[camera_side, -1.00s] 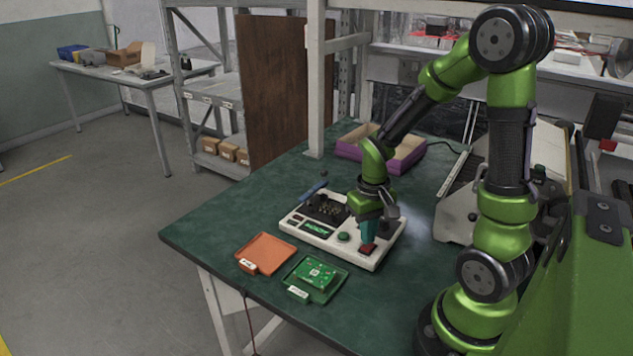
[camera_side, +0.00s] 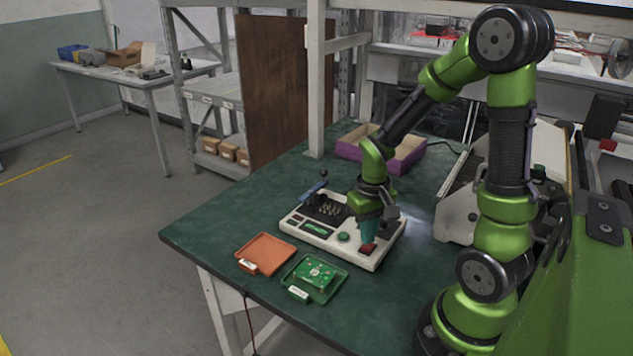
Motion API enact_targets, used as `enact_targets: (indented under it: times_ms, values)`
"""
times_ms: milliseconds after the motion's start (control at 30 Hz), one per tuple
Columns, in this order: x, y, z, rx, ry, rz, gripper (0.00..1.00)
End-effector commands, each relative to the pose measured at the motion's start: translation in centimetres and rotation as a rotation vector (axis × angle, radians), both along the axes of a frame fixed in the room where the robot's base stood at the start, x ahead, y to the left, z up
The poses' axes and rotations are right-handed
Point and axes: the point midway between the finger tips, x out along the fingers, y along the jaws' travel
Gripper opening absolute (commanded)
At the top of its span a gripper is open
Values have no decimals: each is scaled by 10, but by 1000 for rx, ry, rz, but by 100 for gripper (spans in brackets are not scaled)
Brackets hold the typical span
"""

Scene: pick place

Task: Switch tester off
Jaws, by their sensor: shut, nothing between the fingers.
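The tester (camera_side: 330,246) is a white box on the green table, with a dark socket area, a small display, a green button (camera_side: 343,237) and a red switch (camera_side: 367,248) near its right front corner. My gripper (camera_side: 368,241) is shut, with nothing between its teal fingers. It points down with its fingertips at the red switch. I cannot tell whether they touch it or are just above it. The fingers hide part of the switch's back.
An orange tray (camera_side: 266,249), empty, lies in front left of the tester. A green tray (camera_side: 327,293) beside it holds a green circuit board (camera_side: 314,273). A purple-sided box (camera_side: 407,161) stands at the back. The table's left part (camera_side: 215,225) is clear.

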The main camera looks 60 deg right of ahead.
Motion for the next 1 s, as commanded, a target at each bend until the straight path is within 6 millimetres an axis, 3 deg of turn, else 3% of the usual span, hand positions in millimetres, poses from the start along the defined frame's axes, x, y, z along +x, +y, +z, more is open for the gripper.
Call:
enact_targets:
  times_ms: [1000]
  values:
    - [0, 0, -8, 1, 1, 0, 0]
